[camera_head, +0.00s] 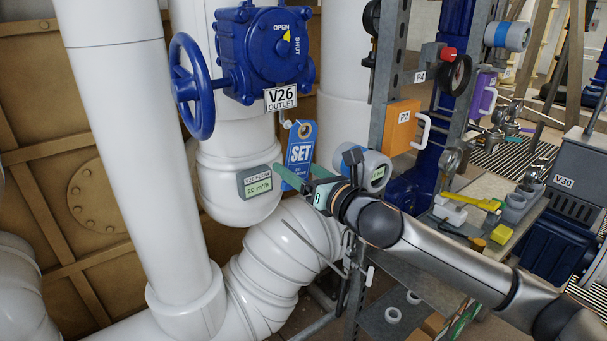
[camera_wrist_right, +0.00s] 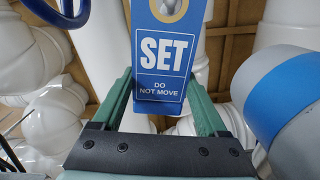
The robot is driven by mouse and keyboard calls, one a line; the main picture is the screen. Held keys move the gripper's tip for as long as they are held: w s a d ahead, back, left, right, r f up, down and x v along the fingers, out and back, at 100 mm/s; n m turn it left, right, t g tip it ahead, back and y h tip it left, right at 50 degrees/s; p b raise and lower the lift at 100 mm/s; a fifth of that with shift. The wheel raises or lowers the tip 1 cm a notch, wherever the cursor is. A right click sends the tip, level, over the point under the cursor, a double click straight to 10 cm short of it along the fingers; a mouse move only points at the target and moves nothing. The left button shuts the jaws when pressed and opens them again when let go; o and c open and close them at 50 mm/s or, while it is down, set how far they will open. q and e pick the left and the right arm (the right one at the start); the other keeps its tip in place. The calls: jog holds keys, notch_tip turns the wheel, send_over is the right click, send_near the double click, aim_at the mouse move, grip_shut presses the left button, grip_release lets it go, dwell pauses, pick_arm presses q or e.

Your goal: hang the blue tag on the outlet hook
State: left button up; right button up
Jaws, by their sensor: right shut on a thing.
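The blue tag (camera_head: 300,150), marked SET, is upright just below the V26 OUTLET plate (camera_head: 280,98). It also shows in the wrist view (camera_wrist_right: 163,55), with a ringed hole at its top. My right gripper (camera_head: 296,174) has its green fingers (camera_wrist_right: 162,100) shut on the tag's lower part. The outlet hook (camera_head: 285,123) is a small pale piece under the plate, close to the left of the tag's top. I cannot tell whether it passes through the hole. My left gripper is not in view.
A blue handwheel (camera_head: 192,86) and blue valve body (camera_head: 262,52) are above. A V26 FLOW gauge (camera_head: 258,182) is left of my fingers, and a round grey gauge (camera_head: 376,170) is close on the right. Large white pipes (camera_head: 135,130) fill the left.

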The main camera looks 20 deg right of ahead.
jog(key=shift+f+b+x, duration=0.2)
jog(key=shift+b+x, duration=0.35)
jog(key=shift+x, duration=0.5)
jog(key=shift+w+a+f+p, duration=0.2)
jog(key=shift+w+a+p, duration=0.05)
jog(key=shift+w+p, duration=0.25)
jog(key=shift+f, duration=0.15)
jog(key=o, duration=1.2)
